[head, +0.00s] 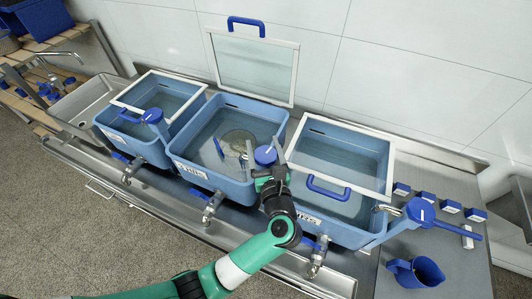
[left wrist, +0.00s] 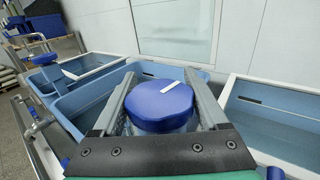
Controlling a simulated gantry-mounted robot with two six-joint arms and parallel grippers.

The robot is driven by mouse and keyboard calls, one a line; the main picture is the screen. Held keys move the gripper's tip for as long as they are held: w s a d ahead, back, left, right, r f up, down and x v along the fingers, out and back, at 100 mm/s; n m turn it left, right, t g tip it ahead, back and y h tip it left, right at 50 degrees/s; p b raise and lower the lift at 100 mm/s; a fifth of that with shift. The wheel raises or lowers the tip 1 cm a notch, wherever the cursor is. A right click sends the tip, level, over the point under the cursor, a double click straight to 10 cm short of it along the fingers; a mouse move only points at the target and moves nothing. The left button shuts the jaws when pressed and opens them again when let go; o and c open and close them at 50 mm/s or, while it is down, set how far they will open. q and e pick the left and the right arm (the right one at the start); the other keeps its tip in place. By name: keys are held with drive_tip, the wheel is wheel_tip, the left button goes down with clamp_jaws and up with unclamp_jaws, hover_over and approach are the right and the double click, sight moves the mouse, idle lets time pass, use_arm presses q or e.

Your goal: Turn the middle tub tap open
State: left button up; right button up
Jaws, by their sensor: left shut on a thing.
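The middle tub (head: 185,172) is a light blue rectangular basin holding clear liquid. My right gripper is not in view.
The left tub (head: 150,150) and right tub (head: 345,232) flank the middle one, each with a framed lid and its own front tap, including the right tap (head: 318,256). A blue jug (head: 418,270) and several blue-and-white blocks stand on the right counter. The floor in front is clear.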

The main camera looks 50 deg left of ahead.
sight(270, 165)
use_arm(q)
drive_tip(key=shift+s+a+f+n+g+y+b, duration=0.15)
drive_tip(key=shift+n+g+y+b, duration=0.3)
drive_tip(key=shift+g+b, duration=0.3)
drive_tip(key=shift+s+d+r+n+g+y+b, duration=0.1)
drive_tip(key=shift+n+g+y+b, duration=0.25)
drive_tip(key=shift+n+g+b, duration=0.35)
drive_tip(key=shift+a, duration=0.1)
drive_tip(key=o, duration=1.3)
drive_tip(key=shift+c, duration=0.2)
drive_tip(key=v, duration=1.1)
drive_tip(key=shift+d, duration=0.35)
